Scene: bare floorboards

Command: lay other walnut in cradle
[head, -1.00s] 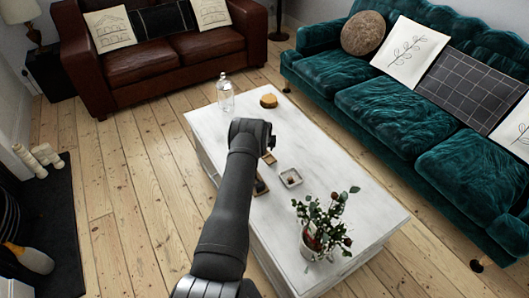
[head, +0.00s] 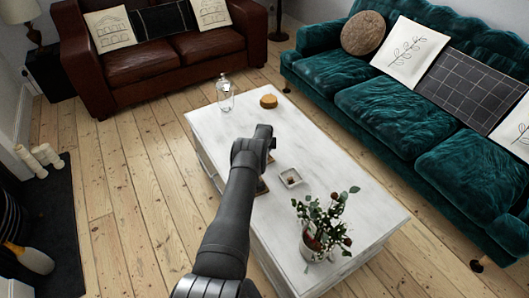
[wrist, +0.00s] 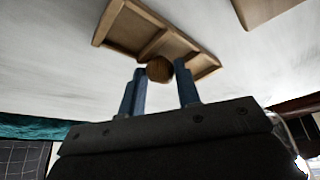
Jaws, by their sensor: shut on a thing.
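A round brown walnut (wrist: 159,69) sits between the two fingertips of my gripper (wrist: 160,72) in the wrist view; the gripper is shut on it. Behind it in that view is a shallow wooden tray with dividers (wrist: 122,27), which looks like the cradle. The walnut overlaps the tray's edge in the picture; I cannot tell whether they touch. In the head view my gripper (head: 271,144) is over the middle of the white table, and the walnut is hidden there.
A second wooden piece (wrist: 262,8) shows at the wrist view's top right. On the white table (head: 335,185) are a small pale dish (head: 291,177) with something brown in it, a potted plant (head: 320,235), a glass bottle (head: 225,98) and a round yellow-brown object (head: 268,101).

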